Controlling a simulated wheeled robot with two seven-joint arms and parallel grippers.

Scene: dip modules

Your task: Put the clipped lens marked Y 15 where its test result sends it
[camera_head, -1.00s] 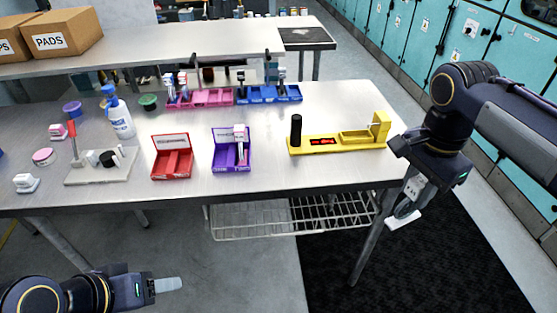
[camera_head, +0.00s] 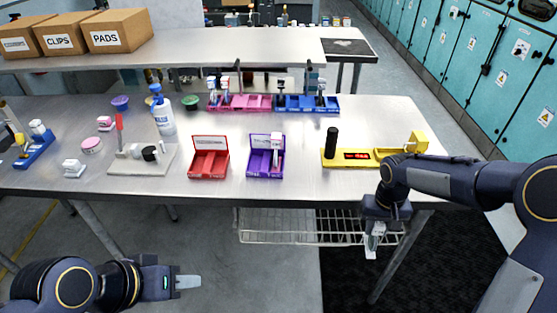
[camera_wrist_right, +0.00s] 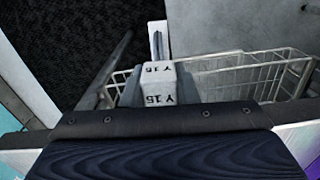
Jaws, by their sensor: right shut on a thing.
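My right gripper (camera_head: 372,240) is shut on the clipped lens marked Y 15. It hangs in front of the table's right front edge. The white clip block (camera_wrist_right: 160,85) shows "Y 15" on two faces in the right wrist view; the lens is hard to make out. The yellow tester (camera_head: 390,153) has a black post and a lit red display, too small to read. A red box (camera_head: 209,168) and a purple box (camera_head: 260,170) stand left of it. A clipped lens (camera_head: 277,142) stands in the purple box; the red box looks empty. My left gripper (camera_head: 188,282) is low at front left, empty.
A pink rack (camera_head: 240,104) and a blue rack (camera_head: 300,105) at the back hold several clipped lenses. A bottle (camera_head: 163,115), tubs and a grey stand (camera_head: 140,165) fill the left. A wire shelf (camera_head: 300,230) hangs below the table, near my right gripper.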

